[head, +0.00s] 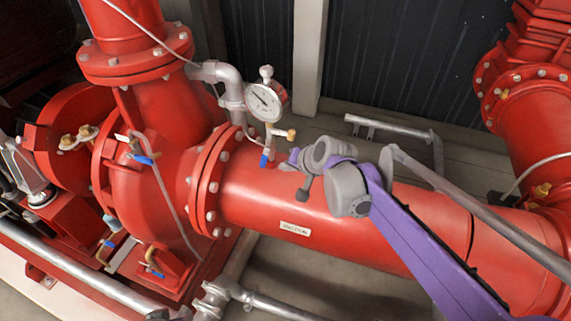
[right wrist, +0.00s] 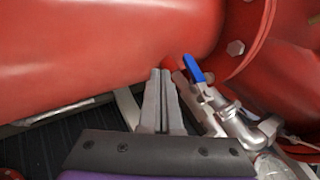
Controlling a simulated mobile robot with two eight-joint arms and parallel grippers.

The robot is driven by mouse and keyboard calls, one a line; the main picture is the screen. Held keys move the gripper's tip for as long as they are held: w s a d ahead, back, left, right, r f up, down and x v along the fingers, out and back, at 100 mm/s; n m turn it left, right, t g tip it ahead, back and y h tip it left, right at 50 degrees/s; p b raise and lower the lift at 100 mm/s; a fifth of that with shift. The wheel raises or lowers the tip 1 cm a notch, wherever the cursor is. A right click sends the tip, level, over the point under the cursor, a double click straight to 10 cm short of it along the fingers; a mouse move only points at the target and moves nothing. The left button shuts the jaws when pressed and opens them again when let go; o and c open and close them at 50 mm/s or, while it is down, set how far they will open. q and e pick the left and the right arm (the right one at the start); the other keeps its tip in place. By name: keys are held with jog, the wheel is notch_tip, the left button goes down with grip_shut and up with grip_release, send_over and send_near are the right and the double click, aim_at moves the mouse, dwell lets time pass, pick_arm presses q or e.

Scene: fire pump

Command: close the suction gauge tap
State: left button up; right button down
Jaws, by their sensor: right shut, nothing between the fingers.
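The suction gauge (head: 263,103), a round white dial, stands above the red suction pipe (head: 330,210). Below it is a small metal tap with a blue lever (head: 264,160). In the right wrist view the blue lever (right wrist: 194,69) sticks up beside the pipe flange, with the metal tap body (right wrist: 228,115) below it. My right gripper (head: 285,166) is just right of the tap in the head view. Its fingers (right wrist: 161,74) are shut together and empty, left of the blue lever with a small gap in the picture. My left gripper is not in view.
A brass fitting (head: 291,135) sticks out right beside the gauge. The bolted flange (head: 208,185) is left of the tap. Other blue levers (head: 146,160) sit on the pump at left. A grey pipe frame (head: 395,130) stands behind the pipe.

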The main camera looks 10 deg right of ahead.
jog(key=s+d+r, duration=0.2)
jog(key=s, duration=0.1)
jog(key=shift+d+r+p, duration=0.15)
jog(key=shift+r+p, duration=0.1)
jog(key=shift+p, duration=0.1)
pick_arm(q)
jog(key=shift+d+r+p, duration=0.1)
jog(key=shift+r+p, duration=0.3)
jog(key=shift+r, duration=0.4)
pick_arm(e)
jog(key=v, duration=0.5)
jog(key=shift+s+r, duration=0.2)
jog(key=shift+s, duration=0.2)
jog(key=d+f+m+y, duration=0.1)
jog(key=m, duration=0.4)
jog(key=w+d+f+m+g+y+p, duration=0.1)
jog(key=m+y, duration=0.1)
jog(key=m, duration=0.3)
jog(key=w+d+f+m+y, duration=0.1)
jog(key=m+y, duration=0.1)
jog(key=m, duration=0.3)
jog(key=shift+w+d+f, duration=0.2)
jog(key=shift+d, duration=0.05)
jog(key=m, duration=0.2)
jog(key=d+m+y, duration=0.1)
jog(key=m, duration=0.1)
jog(key=shift+p, duration=0.3)
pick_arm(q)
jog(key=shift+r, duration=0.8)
